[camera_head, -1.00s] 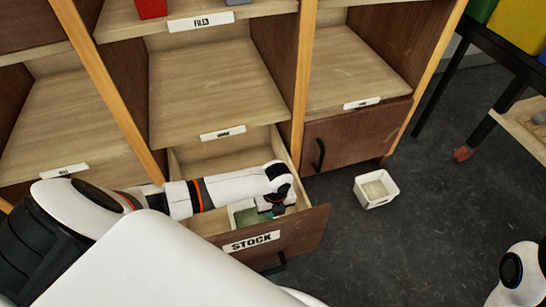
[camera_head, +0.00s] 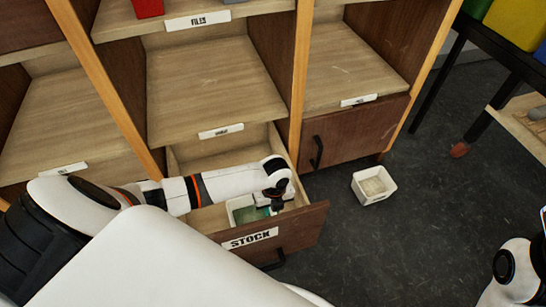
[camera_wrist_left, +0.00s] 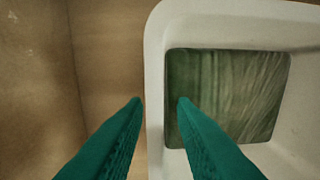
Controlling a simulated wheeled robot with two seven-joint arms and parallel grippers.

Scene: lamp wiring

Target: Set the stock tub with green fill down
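The stock tub (camera_head: 232,219) is white with green fill and sits inside the open drawer labelled STOCK (camera_head: 300,228). My left gripper (camera_head: 274,206) reaches down into the drawer at the tub's right part. In the left wrist view the tub (camera_wrist_left: 155,60) shows its rim and the green fill (camera_wrist_left: 225,90). The teal fingers of my left gripper (camera_wrist_left: 160,100) straddle one tub wall, one finger outside and one inside, with gaps beside the wall. The tub's underside is hidden. My right gripper is not in view; only part of my right arm shows at lower right.
Another white tub (camera_head: 374,186) with pale fill stands on the dark floor right of the drawer. The shelf unit (camera_head: 205,90) rises behind the drawer. A black table frame (camera_head: 490,110) with coloured bins stands at upper right.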

